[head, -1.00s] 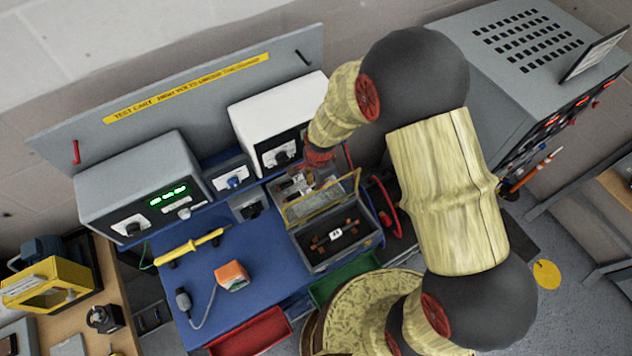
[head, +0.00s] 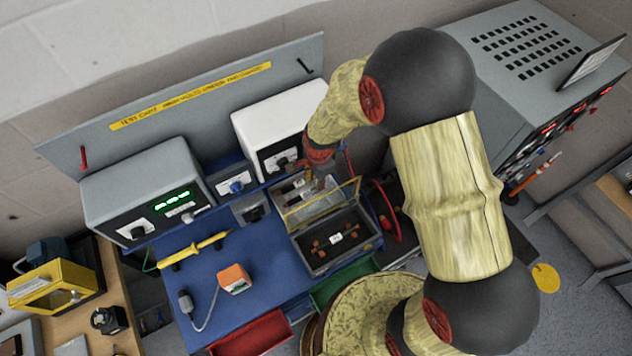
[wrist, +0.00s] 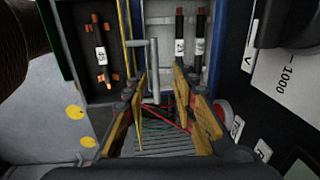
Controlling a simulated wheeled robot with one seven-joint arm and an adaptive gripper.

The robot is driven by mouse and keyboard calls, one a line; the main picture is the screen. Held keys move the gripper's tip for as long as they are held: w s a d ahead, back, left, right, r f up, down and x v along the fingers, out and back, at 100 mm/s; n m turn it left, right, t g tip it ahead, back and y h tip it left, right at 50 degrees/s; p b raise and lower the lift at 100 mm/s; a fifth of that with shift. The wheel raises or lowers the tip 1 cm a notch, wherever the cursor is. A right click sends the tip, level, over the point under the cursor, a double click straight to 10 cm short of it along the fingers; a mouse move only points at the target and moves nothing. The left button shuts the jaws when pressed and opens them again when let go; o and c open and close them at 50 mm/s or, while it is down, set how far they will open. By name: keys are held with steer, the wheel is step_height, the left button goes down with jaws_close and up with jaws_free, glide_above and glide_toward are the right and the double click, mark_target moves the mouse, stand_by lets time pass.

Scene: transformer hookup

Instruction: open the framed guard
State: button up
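The framed guard (head: 322,203) is a clear panel in a yellow frame on the grey open-topped box on the blue cart. In the head view it stands raised, tilted up at the box's back edge, and the compartment in front is uncovered. In the wrist view its yellow frame edge (wrist: 122,28) shows edge-on left of centre. My gripper (wrist: 160,85) is behind the guard, fingers apart. A grey bar handle (wrist: 154,68) shows between and beyond the fingertips; I cannot tell whether they touch it. The head view mostly hides the fingers behind my wrist.
Inside the box lies a labelled fuse (head: 336,239) with copper ends; two black fuses (wrist: 179,45) stand farther back. A white instrument (head: 275,125) and grey meter (head: 145,195) stand behind. A red cable loop (head: 388,212) is right of the box. A yellow probe (head: 195,249) lies left.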

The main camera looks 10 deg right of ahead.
steer(key=r+p, duration=0.2)
steer(key=r, duration=0.1)
steer(key=w+r, duration=0.1)
steer(key=r, duration=0.1)
steer(key=shift+a+r+p, duration=0.15)
steer(key=shift+a+p, duration=0.1)
steer(key=shift+p, duration=0.15)
stand_by(0.5)
step_height(320, 180, up, 12)
steer(key=s, duration=0.1)
steer(key=shift+d, duration=0.25)
steer(key=shift+s, duration=0.15)
stand_by(0.6)
